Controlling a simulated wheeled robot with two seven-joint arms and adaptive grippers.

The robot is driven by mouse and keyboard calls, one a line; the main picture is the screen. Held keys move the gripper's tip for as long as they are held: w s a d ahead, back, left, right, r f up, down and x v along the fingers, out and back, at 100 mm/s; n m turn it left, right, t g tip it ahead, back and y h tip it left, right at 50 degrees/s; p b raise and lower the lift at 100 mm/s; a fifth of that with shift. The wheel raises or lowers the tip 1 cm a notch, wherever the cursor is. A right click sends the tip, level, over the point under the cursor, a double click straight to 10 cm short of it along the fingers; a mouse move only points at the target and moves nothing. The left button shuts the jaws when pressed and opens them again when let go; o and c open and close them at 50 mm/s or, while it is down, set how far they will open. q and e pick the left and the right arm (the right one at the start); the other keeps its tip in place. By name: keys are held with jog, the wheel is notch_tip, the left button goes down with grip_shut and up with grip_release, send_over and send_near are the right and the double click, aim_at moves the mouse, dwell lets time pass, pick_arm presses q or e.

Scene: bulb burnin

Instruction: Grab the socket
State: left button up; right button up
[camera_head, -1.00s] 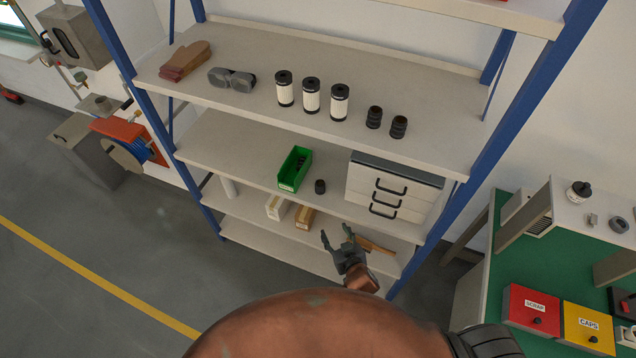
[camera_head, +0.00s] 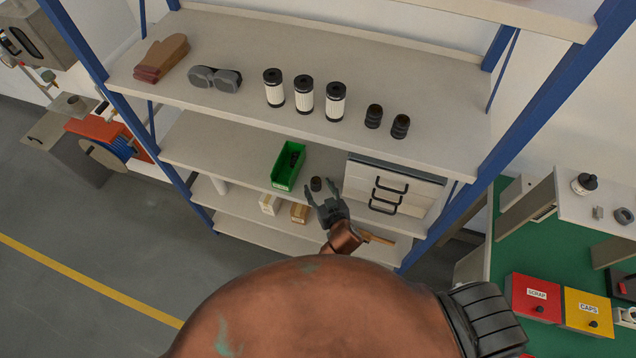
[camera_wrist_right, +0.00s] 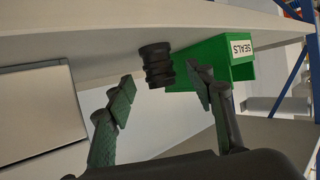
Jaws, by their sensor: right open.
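A small dark ribbed cylinder, which looks like the socket (camera_head: 316,184), stands on the middle shelf just right of a green bin. In the right wrist view the socket (camera_wrist_right: 155,65) is black and ringed, just beyond the fingertips and between them in the picture. My right gripper (camera_head: 322,193) is open and empty at the front of that shelf, its two fingers pointing at the socket. In the wrist view the right gripper (camera_wrist_right: 160,82) shows a wide gap. I cannot tell whether a finger touches the socket. My left gripper is not in view.
The green bin (camera_head: 281,176), labelled SEALS in the wrist view (camera_wrist_right: 212,72), stands close beside the socket. White drawers (camera_head: 359,181) stand to the right. The upper shelf (camera_head: 230,110) holds two similar black ribbed pieces (camera_head: 373,117) and white cylinders. Small boxes (camera_head: 270,204) sit below.

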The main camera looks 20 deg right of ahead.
aim_at(317, 186)
jog(key=x, duration=0.2)
jog(key=shift+w+a+f, duration=0.15)
jog(key=shift+w+f, duration=0.05)
jog(key=shift+w, duration=0.05)
jog(key=shift+w+f, duration=0.15)
jog(key=shift+w, duration=0.05)
jog(key=shift+c, duration=0.9)
jog(key=c, duration=1)
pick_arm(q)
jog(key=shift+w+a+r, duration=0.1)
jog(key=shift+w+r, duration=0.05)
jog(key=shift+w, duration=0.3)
pick_arm(e)
jog(key=shift+c, duration=0.2)
